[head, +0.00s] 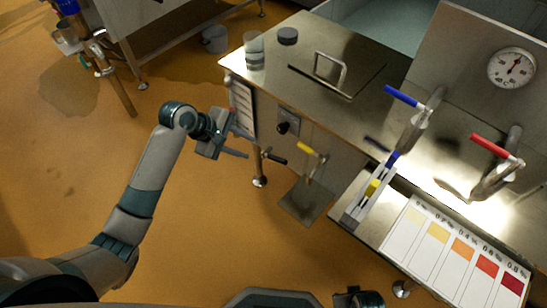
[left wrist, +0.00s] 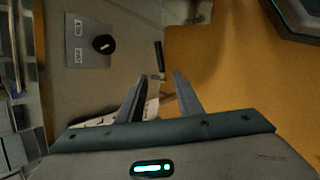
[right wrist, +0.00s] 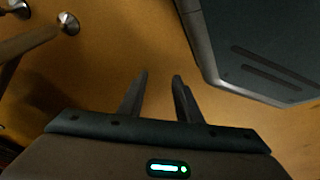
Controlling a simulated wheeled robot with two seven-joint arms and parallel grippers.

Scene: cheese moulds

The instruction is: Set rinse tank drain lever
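Under the steel counter in the head view, a lever with a yellow handle (head: 312,152) stands on a thin pipe above a grey floor plate. A black-handled lever (head: 273,156) sits to its left, by a counter leg. I cannot tell for sure which is the drain lever. My left gripper (head: 240,138) is open and empty, left of the black lever and apart from it. In the left wrist view, the black handle (left wrist: 158,55) shows just beyond the fingertips (left wrist: 160,76). My right gripper (right wrist: 160,75) is open and empty over the floor.
A plate with a black knob (head: 287,125) is on the counter front; the knob (left wrist: 103,44) also shows in the left wrist view. Blue (head: 402,96) and red (head: 490,145) handled taps, a dial (head: 512,68) and a colour chart (head: 455,255) are right. Orange floor is free at left.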

